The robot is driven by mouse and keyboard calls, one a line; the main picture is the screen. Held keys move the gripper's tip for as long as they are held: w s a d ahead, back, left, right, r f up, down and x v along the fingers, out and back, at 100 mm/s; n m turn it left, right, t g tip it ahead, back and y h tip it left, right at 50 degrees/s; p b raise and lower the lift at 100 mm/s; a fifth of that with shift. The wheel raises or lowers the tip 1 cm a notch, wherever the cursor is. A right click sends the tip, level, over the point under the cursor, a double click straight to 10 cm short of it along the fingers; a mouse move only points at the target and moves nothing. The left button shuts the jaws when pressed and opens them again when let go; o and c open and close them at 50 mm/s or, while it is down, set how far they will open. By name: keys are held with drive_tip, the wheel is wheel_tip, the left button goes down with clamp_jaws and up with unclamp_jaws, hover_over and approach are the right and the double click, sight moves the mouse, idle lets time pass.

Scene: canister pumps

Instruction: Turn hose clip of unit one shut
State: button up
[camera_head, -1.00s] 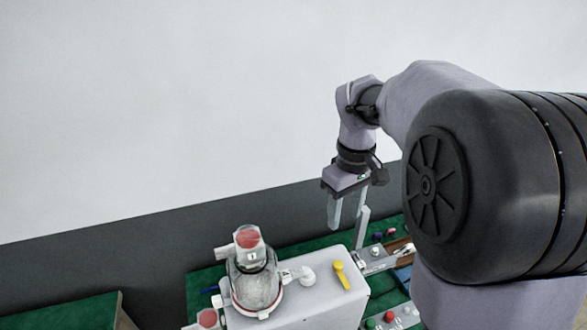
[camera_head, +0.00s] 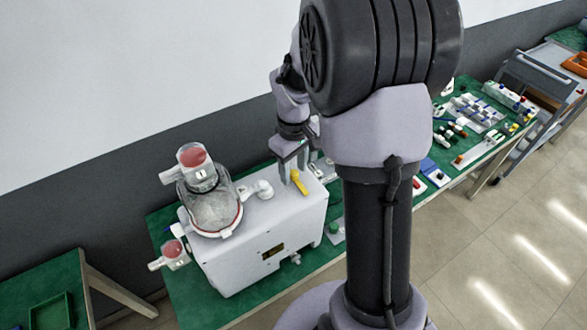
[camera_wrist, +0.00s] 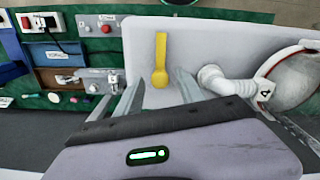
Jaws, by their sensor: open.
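The white pump unit (camera_head: 262,232) stands on a green-topped table, with a clear canister (camera_head: 212,207) and a red-marked jar (camera_head: 194,156) on its left side. A yellow lever (camera_head: 299,182) lies on its top right, and it also shows in the wrist view (camera_wrist: 160,62). I take this lever for the hose clip, but cannot be sure. A white hose elbow (camera_head: 263,189) sits beside it. My gripper (camera_wrist: 158,92) is open and empty, pointing down. In the wrist view the lever shows between and beyond its fingers. No contact shows. My arm hides part of the bench.
A small panel with a red button (camera_wrist: 105,29) and a blue bin (camera_wrist: 52,54) lie beside the unit. A second red-marked jar (camera_head: 174,248) is low at its left. A grey wall (camera_head: 100,210) runs behind. A grey cart (camera_head: 545,80) stands far right.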

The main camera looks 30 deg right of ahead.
drive_tip(key=shift+c, duration=0.4)
clamp_jaws()
drive_tip(key=m+b, duration=0.1)
drive_tip(key=m, duration=0.4)
drive_tip(key=m+b, duration=0.1)
drive_tip(key=m, duration=0.3)
drive_tip(key=shift+m, duration=0.3)
drive_tip(key=m+b, duration=0.1)
drive_tip(key=m, duration=0.3)
drive_tip(key=shift+m+b, duration=0.8)
drive_tip(key=shift+m, duration=1.3)
drive_tip(key=shift+r, duration=0.1)
